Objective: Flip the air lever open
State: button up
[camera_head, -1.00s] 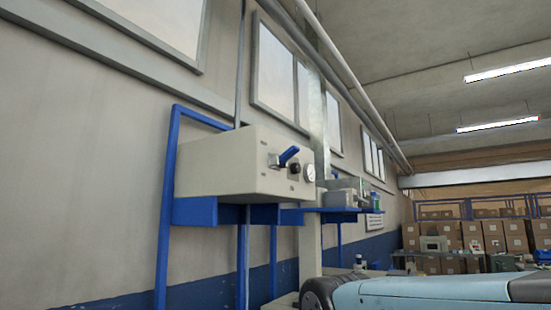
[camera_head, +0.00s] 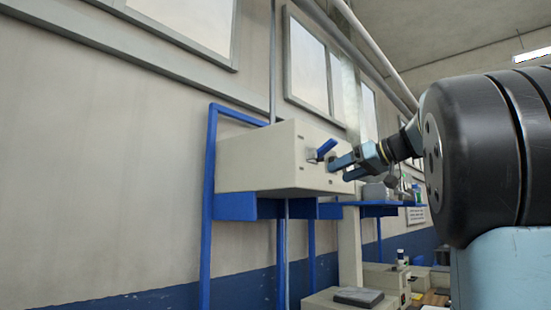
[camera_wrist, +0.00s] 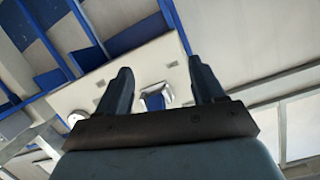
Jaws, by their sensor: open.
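The blue air lever (camera_head: 326,147) sits on the front face of the cream box (camera_head: 256,162) on the wall. In the head view its handle slants up to the right. My gripper (camera_head: 338,166) is just right of the lever, in front of the panel, with its jaws open. In the wrist view the blue lever (camera_wrist: 154,99) shows beyond and between the two spread fingers (camera_wrist: 162,84), on a silvery fitting. I cannot tell whether a finger touches the lever. My gripper hides the knob and gauge area in the head view.
A round gauge (camera_wrist: 76,118) shows at the left in the wrist view. Blue frame posts (camera_head: 208,200) and a blue shelf (camera_head: 375,209) with small items flank the box. A grey post stands behind my gripper. The space left of the box is bare wall.

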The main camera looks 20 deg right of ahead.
aim_at(324, 147)
jog(key=d+r+n+t+y, duration=0.2)
jog(key=d+r+n, duration=0.1)
jog(key=d+r, duration=0.5)
jog(key=x, duration=0.4)
jog(key=r+x, duration=0.1)
jog(key=x, duration=0.9)
jog(key=shift+a+r, duration=0.15)
jog(key=shift+r, duration=0.15)
jog(key=shift+c, duration=0.3)
grip_shut()
